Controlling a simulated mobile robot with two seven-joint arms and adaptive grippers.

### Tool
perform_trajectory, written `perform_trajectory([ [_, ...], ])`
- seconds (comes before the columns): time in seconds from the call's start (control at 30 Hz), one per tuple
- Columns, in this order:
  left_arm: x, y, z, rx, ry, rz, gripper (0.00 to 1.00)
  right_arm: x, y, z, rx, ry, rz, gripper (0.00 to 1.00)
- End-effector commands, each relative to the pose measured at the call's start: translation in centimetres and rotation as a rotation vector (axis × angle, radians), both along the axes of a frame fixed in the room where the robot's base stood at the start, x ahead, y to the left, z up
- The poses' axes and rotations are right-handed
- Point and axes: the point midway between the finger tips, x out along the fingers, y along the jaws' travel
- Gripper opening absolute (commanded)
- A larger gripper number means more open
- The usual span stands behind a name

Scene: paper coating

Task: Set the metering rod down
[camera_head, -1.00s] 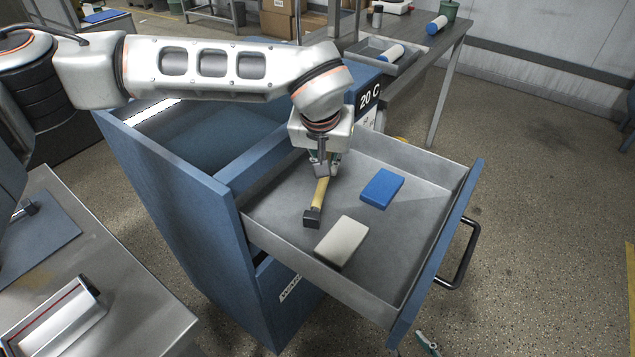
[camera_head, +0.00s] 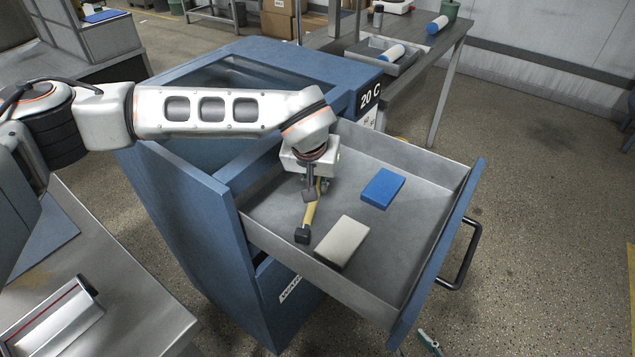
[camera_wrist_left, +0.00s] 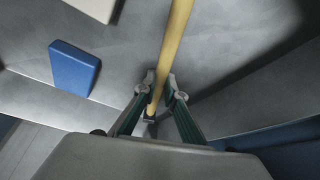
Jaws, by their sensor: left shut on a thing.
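The metering rod, a yellow rod (camera_head: 309,212) with a dark block at its lower end, is inside the open drawer (camera_head: 425,222). My left gripper (camera_head: 313,186) is shut on it near its upper end. In the left wrist view the yellow rod (camera_wrist_left: 172,55) runs between the two fingers (camera_wrist_left: 158,98) and on to the top edge. Its far end is cut off there. I cannot tell whether the rod touches the drawer floor. A small teal and white part of my right gripper (camera_head: 429,343) shows at the bottom edge; its jaw opening is unclear.
A blue block (camera_head: 382,188) and a cream block (camera_head: 342,242) lie on the drawer floor, right of the rod. Bare floor lies between the blue block and the drawer front. The black drawer handle (camera_head: 463,258) sticks out. A metal bench (camera_head: 130,290) stands at lower left.

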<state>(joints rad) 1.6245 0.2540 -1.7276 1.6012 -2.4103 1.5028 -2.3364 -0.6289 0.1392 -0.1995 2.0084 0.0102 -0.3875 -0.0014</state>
Motion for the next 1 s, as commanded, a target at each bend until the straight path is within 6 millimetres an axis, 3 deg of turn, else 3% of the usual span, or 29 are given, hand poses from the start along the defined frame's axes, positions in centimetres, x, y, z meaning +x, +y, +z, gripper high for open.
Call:
perform_trajectory([
  [0.1, 0.0, 0.0, -0.3, 0.000, 0.000, 0.000, 0.00, -0.3, 0.0, -0.2, 0.000, 0.006, 0.002, 0.40],
  [0.13, 0.0, 0.0, -0.3, 0.001, 0.001, 0.000, 0.13, -0.4, 0.0, -0.2, 0.000, 0.007, 0.002, 0.40],
  [0.2, 0.0, 0.0, -0.3, 0.001, 0.001, 0.000, 0.27, -0.6, 0.1, -0.3, 0.000, 0.010, 0.003, 0.40],
  [0.63, -0.1, 0.0, 0.4, 0.000, -0.002, 0.000, 0.27, -0.5, 0.2, -0.1, 0.002, 0.009, 0.003, 0.40],
  [1.0, -2.5, 0.6, 6.9, 0.000, -0.006, -0.001, 0.27, 0.4, 0.2, 1.1, 0.009, -0.010, 0.000, 0.40],
])
